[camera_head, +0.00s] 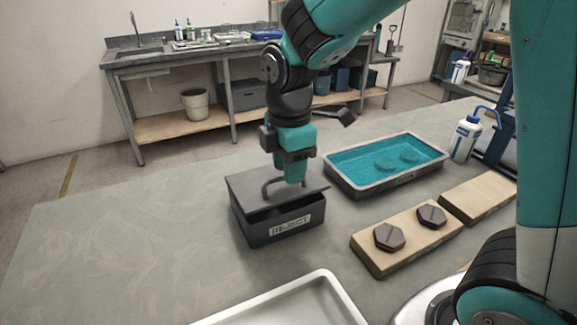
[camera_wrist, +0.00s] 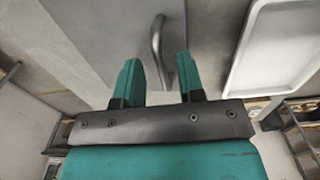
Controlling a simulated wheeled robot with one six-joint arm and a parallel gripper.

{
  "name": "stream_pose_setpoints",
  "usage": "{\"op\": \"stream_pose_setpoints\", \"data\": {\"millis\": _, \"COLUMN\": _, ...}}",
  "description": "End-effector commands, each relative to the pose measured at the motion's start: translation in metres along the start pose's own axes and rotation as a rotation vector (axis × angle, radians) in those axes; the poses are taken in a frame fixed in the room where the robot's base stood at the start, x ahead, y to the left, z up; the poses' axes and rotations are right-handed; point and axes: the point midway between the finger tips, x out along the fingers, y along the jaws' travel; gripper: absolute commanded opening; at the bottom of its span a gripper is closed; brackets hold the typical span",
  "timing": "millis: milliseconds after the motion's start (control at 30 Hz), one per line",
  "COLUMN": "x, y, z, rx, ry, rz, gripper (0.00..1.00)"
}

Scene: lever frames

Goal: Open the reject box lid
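The dark grey reject box (camera_head: 284,225) stands on the table with a "REJECT" label on its front. Its flat grey lid (camera_head: 247,181) lies over the top. A dark band shows under the lid's front edge; I cannot tell if it is a gap. A curved bar handle (camera_head: 268,187) rises from the lid. My gripper (camera_head: 292,178) points down over the lid, close to the handle. In the wrist view, my gripper (camera_wrist: 160,78) has its two teal fingers apart. The handle (camera_wrist: 158,45) runs into the space between them, with no clear contact.
A tray of teal liquid (camera_head: 385,163) stands right of the box. Wooden boards (camera_head: 375,258), one bearing two dark hexagonal pieces (camera_head: 390,237), lie at the right. A white tray (camera_head: 290,300) is in front. A wash bottle (camera_head: 464,140) stands far right. The table's left is clear.

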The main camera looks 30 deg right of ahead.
Motion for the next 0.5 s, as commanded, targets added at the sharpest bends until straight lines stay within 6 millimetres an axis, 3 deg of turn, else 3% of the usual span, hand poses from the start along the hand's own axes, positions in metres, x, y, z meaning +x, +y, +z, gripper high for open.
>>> {"op": "stream_pose_setpoints", "data": {"millis": 300, "x": 0.0021, "y": -0.0001, "z": -0.0001, "rx": 0.000, "ry": 0.000, "rz": 0.000, "gripper": 0.34}}
{"op": "stream_pose_setpoints", "data": {"millis": 433, "x": 0.0020, "y": -0.0001, "z": -0.0001, "rx": 0.000, "ry": 0.000, "rz": 0.000, "gripper": 0.04}}
{"op": "stream_pose_setpoints", "data": {"millis": 500, "x": 0.0019, "y": 0.0000, "z": -0.0001, "rx": 0.000, "ry": 0.000, "rz": 0.000, "gripper": 0.00}}
